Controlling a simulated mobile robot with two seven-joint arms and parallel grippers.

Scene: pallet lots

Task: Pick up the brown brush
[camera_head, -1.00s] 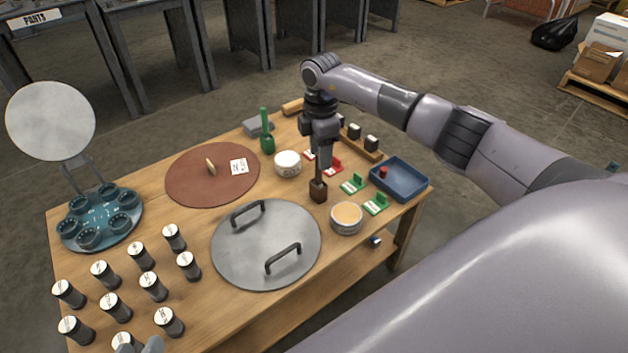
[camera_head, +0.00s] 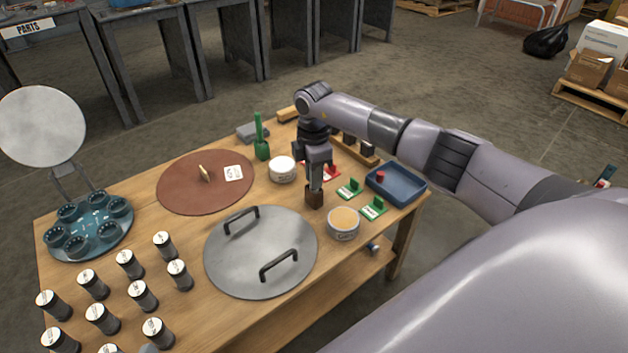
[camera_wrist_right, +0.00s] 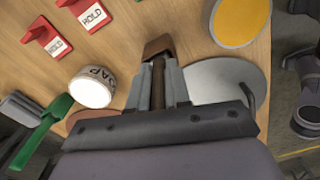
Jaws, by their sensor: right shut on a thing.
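The brown brush (camera_head: 314,199) is upright beside the round grey lid, its dark block-shaped head at the bottom. I cannot tell whether the head touches the table. My right gripper (camera_head: 315,184) points down over the brush and is shut on its handle. In the right wrist view the handle (camera_wrist_right: 158,80) runs between the two fingers of the right gripper (camera_wrist_right: 158,88), with the brown head (camera_wrist_right: 157,46) beyond the tips. The fingers hide most of the handle in the head view. A small grey tip at the bottom edge may be my left gripper (camera_head: 148,348); its jaws are hidden.
A green brush (camera_head: 262,148) stands behind left. A blue tray (camera_head: 397,184) is at right.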

